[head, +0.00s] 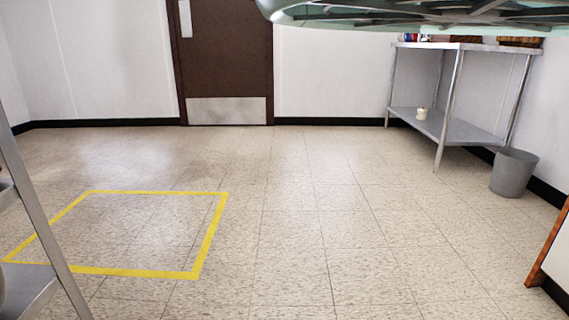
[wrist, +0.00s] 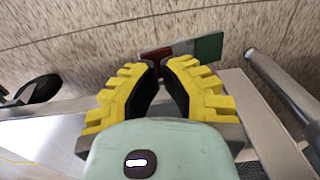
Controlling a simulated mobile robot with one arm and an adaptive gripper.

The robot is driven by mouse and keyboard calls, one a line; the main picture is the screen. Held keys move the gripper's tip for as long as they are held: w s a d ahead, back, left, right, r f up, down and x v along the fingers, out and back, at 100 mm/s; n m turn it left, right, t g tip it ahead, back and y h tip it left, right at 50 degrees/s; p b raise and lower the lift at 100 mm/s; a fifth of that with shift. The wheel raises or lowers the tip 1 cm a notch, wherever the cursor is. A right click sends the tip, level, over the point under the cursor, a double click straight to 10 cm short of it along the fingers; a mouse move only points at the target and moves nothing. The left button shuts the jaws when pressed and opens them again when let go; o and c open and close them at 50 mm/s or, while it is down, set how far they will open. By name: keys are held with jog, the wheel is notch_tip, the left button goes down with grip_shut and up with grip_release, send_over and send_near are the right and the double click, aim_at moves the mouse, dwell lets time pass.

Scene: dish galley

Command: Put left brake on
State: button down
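In the wrist view, a small flat piece, red (wrist: 150,54) at one end and green (wrist: 208,47) at the other with grey between, lies just beyond my fingertips. It looks like a brake pedal, but I cannot tell which side's brake it is. My gripper (wrist: 161,64) has yellow ridged fingers with dark pads. The tips are close together with nothing visible between them, and the red end is right in front of them. I cannot tell whether they touch it. The head view shows neither the gripper nor the pedal.
In the wrist view, a dark round wheel-like part (wrist: 38,90) is at left and a metal tube (wrist: 282,82) at right. The head view shows clear floor, a yellow floor outline (head: 212,232), a steel table (head: 462,132), a grey bin (head: 514,173) and a closed door (head: 225,55).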

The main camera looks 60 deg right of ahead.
jog(key=shift+f+b, duration=0.65)
jog(key=shift+f, duration=0.4)
dwell(0.4)
jog(key=shift+r, duration=0.1)
notch_tip(320, 180, up, 7)
jog(key=p, duration=0.6)
jog(key=shift+p, duration=0.35)
